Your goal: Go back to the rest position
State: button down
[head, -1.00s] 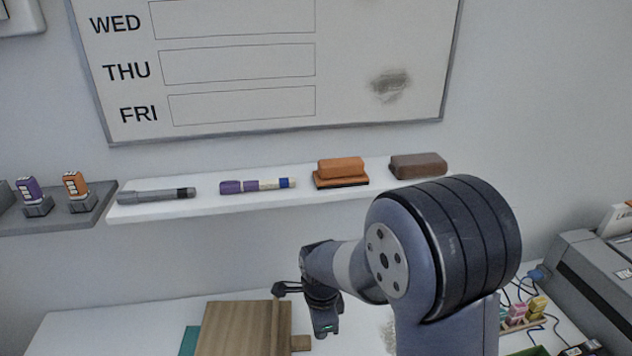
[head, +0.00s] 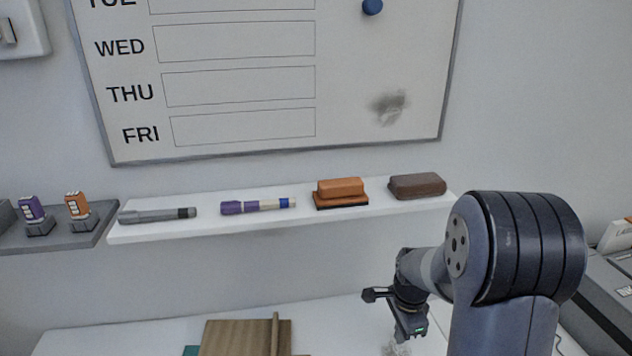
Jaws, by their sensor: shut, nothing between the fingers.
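My gripper (head: 388,318) hangs at the lower middle right in the head view, in front of the wall and over the white desk (head: 110,340). It is shut and empty, though its fingertips are small in the picture. It is apart from the shelf items and right of the wooden board (head: 238,338).
A white wall shelf (head: 160,229) holds a grey marker (head: 155,215), a purple marker (head: 257,206), an orange eraser (head: 341,191) and a brown eraser (head: 417,186). A whiteboard (head: 240,150) hangs above. Two stamps stand on a grey shelf (head: 60,241) at left. A grey machine (head: 610,290) stands right.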

jog(key=d, duration=0.3)
jog(key=shift+w+d, duration=0.3)
notch_tip(320, 180, up, 3)
jog(key=shift+r, duration=0.7)
jog(key=shift+r, duration=0.1)
